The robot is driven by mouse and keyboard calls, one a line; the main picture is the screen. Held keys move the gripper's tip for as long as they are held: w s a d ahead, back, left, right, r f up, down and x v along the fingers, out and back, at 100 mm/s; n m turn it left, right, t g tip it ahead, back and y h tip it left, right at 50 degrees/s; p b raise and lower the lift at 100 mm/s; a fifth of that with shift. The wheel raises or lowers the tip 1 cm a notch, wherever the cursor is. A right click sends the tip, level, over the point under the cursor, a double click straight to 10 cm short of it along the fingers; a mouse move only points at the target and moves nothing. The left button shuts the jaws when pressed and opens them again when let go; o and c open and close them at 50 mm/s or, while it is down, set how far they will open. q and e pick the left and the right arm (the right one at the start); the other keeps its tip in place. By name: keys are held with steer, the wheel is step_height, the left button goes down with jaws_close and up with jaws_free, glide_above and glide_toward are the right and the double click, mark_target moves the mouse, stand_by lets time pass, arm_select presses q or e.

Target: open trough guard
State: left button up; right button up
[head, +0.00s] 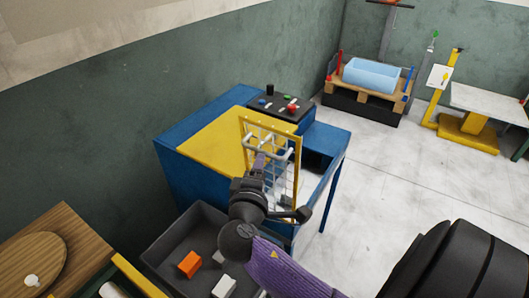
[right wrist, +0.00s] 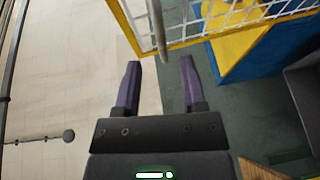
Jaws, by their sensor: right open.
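The trough guard (head: 298,165), a yellow frame with white wire mesh, stands steeply tilted at the front of the blue and yellow press (head: 205,137) in the head view. A pale bar handle (head: 283,151) stands off its face. My right gripper (head: 259,164) is open beside the handle. In the right wrist view, the open purple fingers (right wrist: 160,64) point at the guard frame (right wrist: 130,28), and the grey handle bar (right wrist: 157,28) reaches down near the gap between the fingertips. Contact cannot be told. My left gripper is out of view.
A dark grey bin (head: 168,262) with orange and white blocks lies below my right arm. A control box (head: 280,107) with buttons sits on the press's far side. A wooden table (head: 75,225) is at lower left.

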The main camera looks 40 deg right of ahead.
mark_target(265, 151)
steer(key=x, duration=0.6)
steer(key=shift+w+d, duration=0.15)
steer(key=shift+d, duration=0.1)
jaws_close()
steer(key=shift+f, duration=0.1)
stand_by(0.9)
